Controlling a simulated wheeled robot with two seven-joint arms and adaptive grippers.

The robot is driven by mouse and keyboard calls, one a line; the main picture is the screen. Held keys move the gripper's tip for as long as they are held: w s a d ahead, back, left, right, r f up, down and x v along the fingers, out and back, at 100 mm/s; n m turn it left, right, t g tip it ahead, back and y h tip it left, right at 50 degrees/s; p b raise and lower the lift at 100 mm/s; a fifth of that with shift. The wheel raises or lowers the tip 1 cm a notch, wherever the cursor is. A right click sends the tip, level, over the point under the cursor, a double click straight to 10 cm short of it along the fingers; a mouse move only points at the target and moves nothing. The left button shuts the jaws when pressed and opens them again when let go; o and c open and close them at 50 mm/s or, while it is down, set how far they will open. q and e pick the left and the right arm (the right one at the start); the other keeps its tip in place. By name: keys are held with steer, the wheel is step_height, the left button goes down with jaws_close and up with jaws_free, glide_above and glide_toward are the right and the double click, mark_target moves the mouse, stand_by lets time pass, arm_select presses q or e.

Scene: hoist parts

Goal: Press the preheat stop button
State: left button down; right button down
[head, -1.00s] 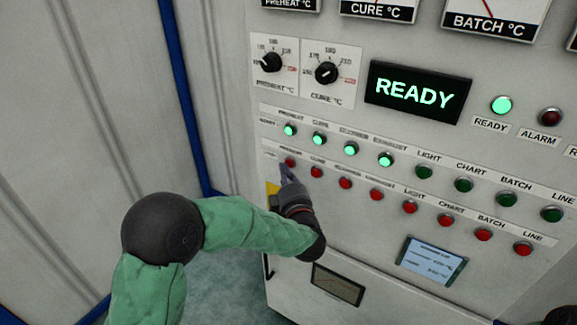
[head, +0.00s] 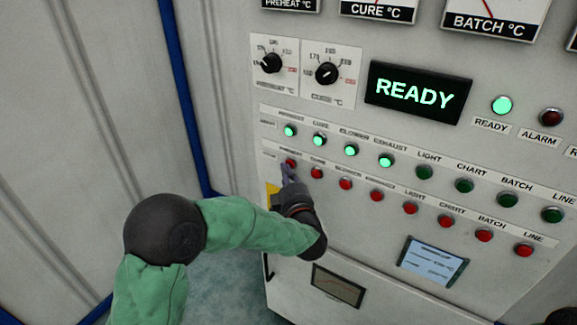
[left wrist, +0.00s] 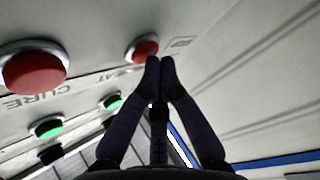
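The preheat stop button (head: 291,163) is the leftmost red button in the lower row on the grey panel. The preheat start button (head: 290,131) above it glows green. My left gripper (head: 287,171) is shut and empty, its fingertips just below and in front of the red preheat button. In the left wrist view the closed fingertips (left wrist: 160,64) lie beside the red preheat button (left wrist: 143,48), partly overlapping its edge. I cannot tell whether they touch it.
The red cure stop button (head: 317,172) is close by on the right, with more red buttons along the row. The display (head: 418,92) reads READY and the ready lamp (head: 502,105) is green. The left wall (head: 90,120) is plain, with free room before it.

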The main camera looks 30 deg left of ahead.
arm_select(q)
steer(key=shift+w, duration=0.1)
stand_by(0.6)
steer(key=shift+s, duration=0.85)
steer(key=shift+s, duration=0.1)
steer(key=shift+s+a+b, duration=0.15)
steer(key=shift+s+b, duration=0.15)
steer(key=shift+s, duration=0.9)
steer(key=shift+s+a+b, duration=0.1)
steer(key=shift+s+b, duration=0.15)
steer(key=shift+s, duration=0.95)
